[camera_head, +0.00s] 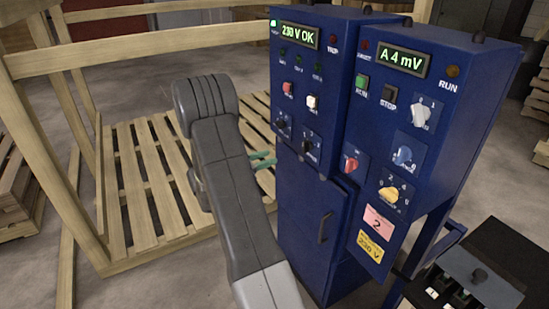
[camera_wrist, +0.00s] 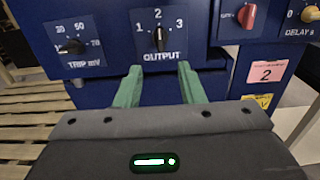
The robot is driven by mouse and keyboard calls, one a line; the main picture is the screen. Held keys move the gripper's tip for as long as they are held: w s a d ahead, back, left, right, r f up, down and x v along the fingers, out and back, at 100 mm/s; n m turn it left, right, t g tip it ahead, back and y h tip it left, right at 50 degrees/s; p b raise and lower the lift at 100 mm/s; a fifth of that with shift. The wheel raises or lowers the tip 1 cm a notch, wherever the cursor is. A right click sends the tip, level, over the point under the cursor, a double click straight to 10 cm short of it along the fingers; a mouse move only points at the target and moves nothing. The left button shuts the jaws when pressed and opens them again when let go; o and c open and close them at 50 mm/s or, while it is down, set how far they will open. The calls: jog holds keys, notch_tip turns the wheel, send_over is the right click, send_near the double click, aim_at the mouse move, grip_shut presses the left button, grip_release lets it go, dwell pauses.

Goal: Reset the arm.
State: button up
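My gripper (camera_wrist: 160,76) shows two green fingers standing apart in the wrist view, with nothing between them. The fingertips point at the blue panel just below the black OUTPUT knob (camera_wrist: 159,38), whose pointer is near 2. A gap seems to show between the tips and the knob, but I cannot tell the depth. In the head view, my arm rises in front of the blue cabinet (camera_head: 312,215), and the green fingers of my gripper (camera_head: 263,160) reach toward its left side.
The black TRIP mV knob (camera_wrist: 73,46) sits left of the OUTPUT knob. A red knob (camera_head: 350,164) and a yellow knob (camera_head: 388,194) are on the right-hand cabinet. A wooden frame and pallet (camera_head: 145,185) stand to the left. A dark box (camera_head: 470,280) is at lower right.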

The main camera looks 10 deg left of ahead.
aim_at(303, 146)
dwell(0.4)
jog(key=p+x, duration=0.3)
jog(key=x, duration=1)
jog(key=shift+w+d, duration=0.25)
jog(key=shift+d, duration=0.05)
jog(key=shift+a, duration=0.15)
